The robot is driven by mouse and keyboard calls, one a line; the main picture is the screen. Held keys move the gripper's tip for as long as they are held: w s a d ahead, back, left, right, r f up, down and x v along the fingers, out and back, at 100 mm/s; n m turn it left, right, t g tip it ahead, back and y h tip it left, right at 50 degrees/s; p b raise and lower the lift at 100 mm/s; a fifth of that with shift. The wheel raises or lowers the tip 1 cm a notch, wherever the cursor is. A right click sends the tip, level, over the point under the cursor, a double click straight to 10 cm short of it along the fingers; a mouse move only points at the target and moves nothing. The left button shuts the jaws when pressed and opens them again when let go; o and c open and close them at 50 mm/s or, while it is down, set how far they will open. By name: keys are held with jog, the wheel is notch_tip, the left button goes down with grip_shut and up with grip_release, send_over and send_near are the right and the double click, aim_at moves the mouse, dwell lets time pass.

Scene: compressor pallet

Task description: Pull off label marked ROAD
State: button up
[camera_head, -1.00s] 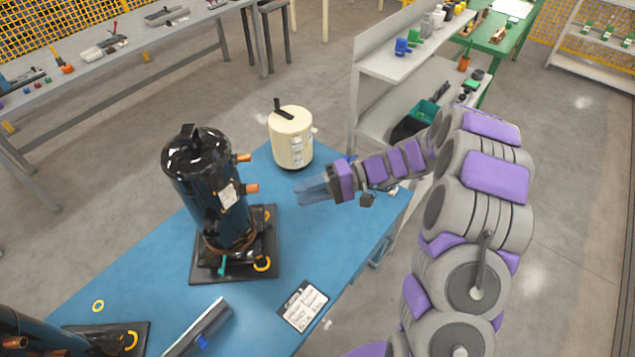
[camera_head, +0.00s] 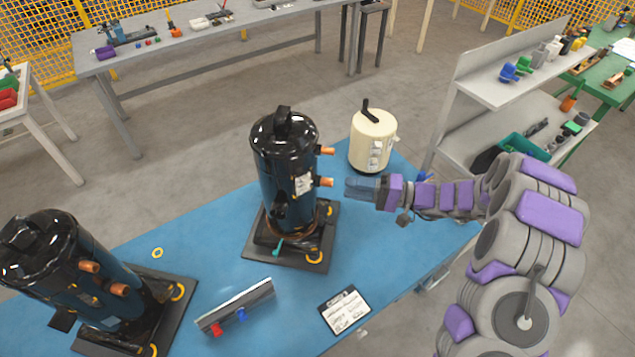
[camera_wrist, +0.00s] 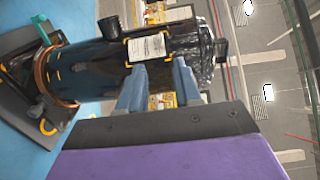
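A dark blue and black compressor (camera_head: 288,175) stands upright on a black base on the blue table. A white label (camera_head: 303,184) is on its side between copper stubs and the body; its print is too small to read. In the wrist view the label (camera_wrist: 147,48) is just beyond my fingertips. My gripper (camera_head: 348,187) is right of this compressor, with its blue-grey fingers pointing at it. The wrist view shows the fingers (camera_wrist: 157,72) spread apart with nothing between them. A cream tank (camera_head: 368,142) behind also carries small white labels (camera_head: 376,152).
A second dark compressor (camera_head: 65,265) stands at the left. A metal bar (camera_head: 236,306) with red and blue clips and a written card (camera_head: 345,311) lie in front. A yellow ring (camera_head: 157,253) lies on the blue table (camera_head: 205,240). A grey shelf (camera_head: 500,90) stands at the right.

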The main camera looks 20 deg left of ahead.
send_near(299, 180)
jog(key=a, duration=0.3)
jog(key=a+b, duration=0.1)
jog(key=a, duration=0.1)
jog(key=shift+s+a, duration=0.25)
jog(key=shift+a, duration=0.15)
jog(key=shift+d+r, duration=0.1)
jog(key=shift+d, duration=0.25)
jog(key=shift+d+r, duration=0.1)
jog(key=shift+d, duration=0.35)
jog(key=shift+c, duration=1.1)
jog(key=c, duration=0.3)
jog(key=shift+a, duration=0.4)
grip_shut()
jog(key=shift+s+d, duration=0.1)
